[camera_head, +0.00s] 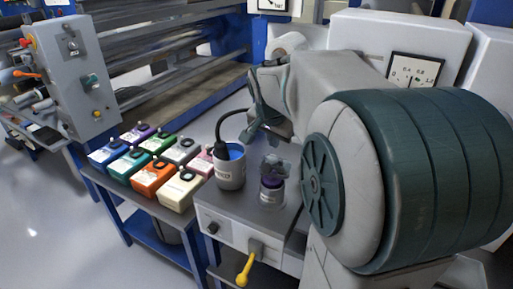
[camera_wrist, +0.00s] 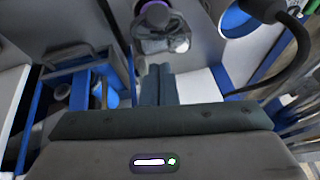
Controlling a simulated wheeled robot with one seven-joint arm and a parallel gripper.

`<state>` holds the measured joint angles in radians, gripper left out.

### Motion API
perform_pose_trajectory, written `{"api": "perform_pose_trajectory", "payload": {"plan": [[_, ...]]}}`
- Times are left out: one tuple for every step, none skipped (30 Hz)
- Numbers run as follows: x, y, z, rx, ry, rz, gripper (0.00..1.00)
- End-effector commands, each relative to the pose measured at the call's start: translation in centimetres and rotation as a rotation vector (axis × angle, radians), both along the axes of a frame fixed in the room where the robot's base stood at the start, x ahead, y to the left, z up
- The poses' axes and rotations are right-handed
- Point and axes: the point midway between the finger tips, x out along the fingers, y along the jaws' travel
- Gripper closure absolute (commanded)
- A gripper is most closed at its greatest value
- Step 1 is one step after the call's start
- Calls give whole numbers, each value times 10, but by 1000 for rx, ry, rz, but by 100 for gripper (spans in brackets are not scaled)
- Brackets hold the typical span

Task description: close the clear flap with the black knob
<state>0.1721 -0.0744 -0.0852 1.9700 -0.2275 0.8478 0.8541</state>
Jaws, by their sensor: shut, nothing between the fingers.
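My gripper (camera_wrist: 158,70) shows in the wrist view with its two dark fingers together and nothing between them. In the head view it is at the end of my arm, above the bench, and its fingertips are not clear.
A grey pot with blue inside (camera_head: 230,170) and a black curved tube stands left of the small pot. Several coloured boxes (camera_head: 155,178) fill the side table. A yellow handle (camera_head: 248,264) sticks out from the box front. Blue frames and a grey control panel (camera_head: 72,65) stand behind.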

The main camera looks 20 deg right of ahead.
Motion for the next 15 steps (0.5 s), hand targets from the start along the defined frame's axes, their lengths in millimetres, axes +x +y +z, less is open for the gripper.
{"api": "perform_pose_trajectory", "payload": {"plan": [[3,-3,-10,1,5,-1,100],[5,-4,-15,1,4,-1,100],[4,-1,-21,0,4,2,100],[3,1,-26,0,3,3,100],[3,3,-30,0,3,3,100],[2,5,-34,0,3,3,100],[2,6,-37,0,1,3,100],[2,7,-40,-1,2,2,100],[1,9,-44,0,2,2,100],[1,10,-45,0,1,2,100],[1,10,-47,0,0,2,100],[1,11,-48,0,0,2,100],[1,11,-49,0,0,2,100],[1,11,-50,-1,1,2,100],[1,11,-50,-1,1,2,100]]}}
